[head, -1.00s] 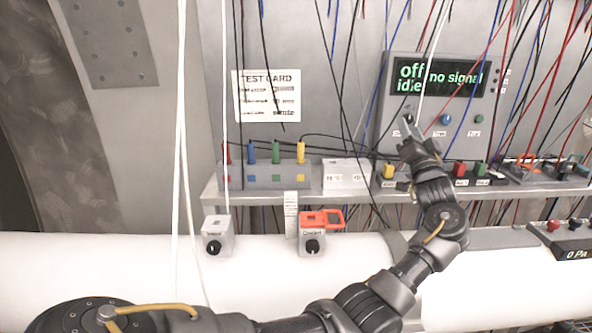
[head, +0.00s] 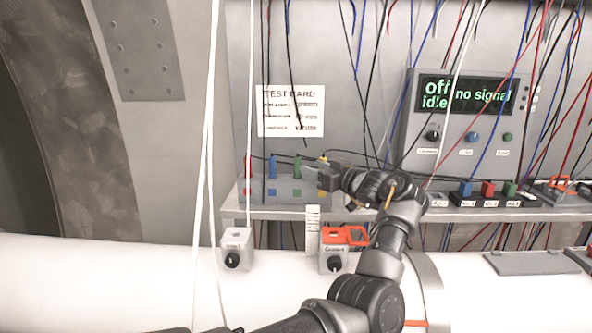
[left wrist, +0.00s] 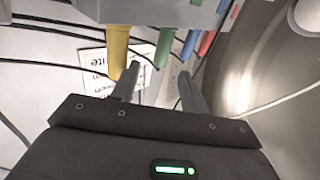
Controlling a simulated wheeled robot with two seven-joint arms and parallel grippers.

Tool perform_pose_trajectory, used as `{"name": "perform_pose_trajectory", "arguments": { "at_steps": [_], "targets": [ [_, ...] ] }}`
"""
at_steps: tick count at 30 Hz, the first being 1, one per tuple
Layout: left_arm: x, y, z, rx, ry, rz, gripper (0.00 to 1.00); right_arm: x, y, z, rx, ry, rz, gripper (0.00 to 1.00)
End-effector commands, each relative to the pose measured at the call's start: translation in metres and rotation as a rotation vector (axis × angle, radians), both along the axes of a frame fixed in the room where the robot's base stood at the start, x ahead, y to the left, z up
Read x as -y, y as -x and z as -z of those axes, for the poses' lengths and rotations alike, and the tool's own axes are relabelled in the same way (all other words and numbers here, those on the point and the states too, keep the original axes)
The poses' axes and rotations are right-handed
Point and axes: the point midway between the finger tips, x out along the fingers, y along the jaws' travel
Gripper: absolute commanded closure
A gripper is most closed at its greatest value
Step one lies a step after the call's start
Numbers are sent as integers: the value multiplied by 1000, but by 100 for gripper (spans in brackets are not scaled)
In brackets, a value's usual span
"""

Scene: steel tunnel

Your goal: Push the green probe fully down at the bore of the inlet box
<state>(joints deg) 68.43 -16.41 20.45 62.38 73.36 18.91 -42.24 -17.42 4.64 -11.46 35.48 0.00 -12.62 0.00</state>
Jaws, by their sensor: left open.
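The green probe (head: 297,168) stands upright in the grey rack (head: 256,190), between a blue probe and a yellow probe. My left gripper (head: 309,174) is at the rack's right end, pointing left towards the green probe. In the left wrist view the open fingers (left wrist: 158,76) are empty, and the green probe (left wrist: 165,47) shows just beyond the gap between them. Two small grey boxes with black knobs sit on the white pipe: a left one (head: 236,243) with a label too small to read surely, and a right one (head: 333,257). No bore is clearly visible.
A yellow probe (left wrist: 118,48) is close to one finger. The red probe (head: 247,165) and blue probe (head: 273,166) stand to the left in the rack. White cables (head: 207,150) hang in front at left. The monitor (head: 468,125) reads "off", "idle", "no signal".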

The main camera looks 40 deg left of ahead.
Motion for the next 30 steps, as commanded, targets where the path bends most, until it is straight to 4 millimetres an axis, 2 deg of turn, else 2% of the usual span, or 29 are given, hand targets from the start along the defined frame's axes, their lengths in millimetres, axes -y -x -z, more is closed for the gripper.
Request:
{"name": "perform_pose_trajectory", "arguments": {
  "at_steps": [8,15,19,26,30],
  "targets": [
    [-11,-1,-1,-2,0,2,55,1,-3,-8,3,1,0,64],
    [-42,-2,-3,-5,-1,-1,55,1,-4,-36,5,1,0,64],
    [-57,-5,0,-3,0,1,55,1,-4,-41,5,1,0,64],
    [-58,-5,3,-1,0,3,55,-2,-4,-39,6,-2,1,64],
    [-58,-5,2,-1,0,3,74,-2,-5,-39,6,-2,1,64]
  ]
}}
